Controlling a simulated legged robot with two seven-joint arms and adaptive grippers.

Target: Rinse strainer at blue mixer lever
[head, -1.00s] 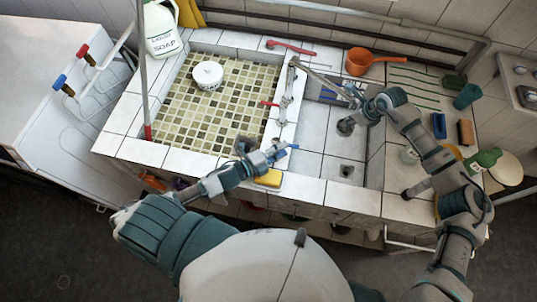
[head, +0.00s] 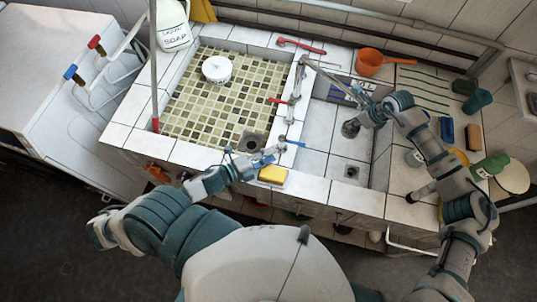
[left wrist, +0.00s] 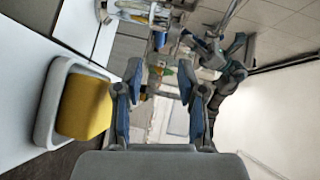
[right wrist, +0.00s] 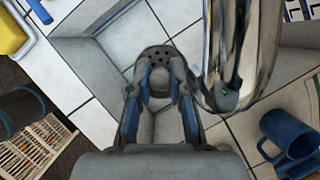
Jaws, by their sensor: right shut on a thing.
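The blue mixer lever (head: 293,143) sticks out on the wall between the two basins, below a red lever (head: 278,101). My left gripper (head: 262,158) is just left of the blue lever and apart from it. Its fingers stand apart with nothing between them in the left wrist view (left wrist: 160,102). My right gripper (head: 359,122) is low in the right basin. It is shut on the grey strainer (head: 350,129), whose holed rim shows in the right wrist view (right wrist: 155,54). The metal spout (head: 330,76) reaches over toward the strainer. I cannot make out any running water.
A yellow sponge (head: 272,174) lies on the front ledge under my left gripper. The left mosaic basin (head: 200,110) holds a white round container (head: 217,68). A soap jug (head: 174,30) and orange dipper (head: 370,62) stand behind. A blue mug (right wrist: 290,140) shows beside the right gripper.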

